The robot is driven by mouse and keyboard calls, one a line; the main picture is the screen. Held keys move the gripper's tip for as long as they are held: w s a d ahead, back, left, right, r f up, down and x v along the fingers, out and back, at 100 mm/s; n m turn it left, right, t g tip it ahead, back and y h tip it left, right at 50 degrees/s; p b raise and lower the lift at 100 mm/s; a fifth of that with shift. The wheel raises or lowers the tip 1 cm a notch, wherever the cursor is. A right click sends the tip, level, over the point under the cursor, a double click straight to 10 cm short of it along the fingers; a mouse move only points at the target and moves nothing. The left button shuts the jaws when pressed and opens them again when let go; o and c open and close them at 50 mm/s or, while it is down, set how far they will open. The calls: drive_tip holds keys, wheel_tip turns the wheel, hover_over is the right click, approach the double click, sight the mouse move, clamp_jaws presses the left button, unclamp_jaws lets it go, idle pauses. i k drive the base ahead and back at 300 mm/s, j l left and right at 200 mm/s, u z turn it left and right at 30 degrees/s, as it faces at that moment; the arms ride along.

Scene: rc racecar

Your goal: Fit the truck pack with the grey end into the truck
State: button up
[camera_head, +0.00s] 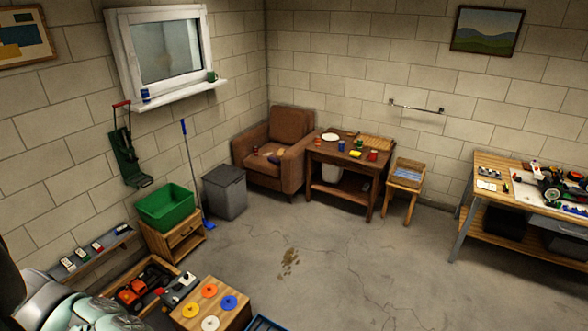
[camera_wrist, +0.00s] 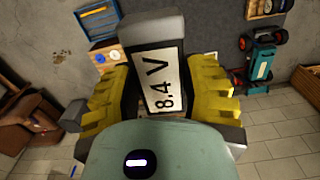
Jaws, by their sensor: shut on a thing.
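A dark battery pack (camera_wrist: 165,80) with a white "8.4 V" label sits between the yellow-padded fingers of my gripper (camera_wrist: 162,90) in the wrist view. Its grey end (camera_wrist: 151,28) points up in that picture, away from my palm. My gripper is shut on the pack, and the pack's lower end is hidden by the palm. A teal vehicle with dark wheels and red hubs (camera_wrist: 264,62) shows to the right, apart from the pack; I cannot tell whether it is the truck. In the head view, part of my arm shows at lower left; the fingers and pack are not visible.
An orange machine (camera_head: 133,293) lies in a wooden tray at lower left, beside a box with coloured discs (camera_head: 210,308). A green bin (camera_head: 165,207) and grey bin (camera_head: 225,191) stand by the wall. A workbench (camera_head: 485,165) holds a wheeled car (camera_head: 562,184).

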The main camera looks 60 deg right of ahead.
sight(151, 281)
drive_tip(key=i+l+z, duration=0.35)
drive_tip(key=i, duration=0.2)
drive_tip(key=i+l+z, duration=0.35)
drive_tip(key=i, duration=0.25)
drive_tip(key=i+z, duration=0.35)
drive_tip(key=i, duration=0.25)
drive_tip(key=i+l+u, duration=0.15)
drive_tip(key=i+u, duration=0.3)
drive_tip(key=i, duration=0.3)
drive_tip(key=i+l+u, duration=0.45)
drive_tip(key=i, duration=0.2)
drive_tip(key=i+l+u, duration=0.45)
drive_tip(key=i+l, duration=0.2)
drive_tip(key=i+l+u, duration=0.45)
drive_tip(key=l, duration=0.35)
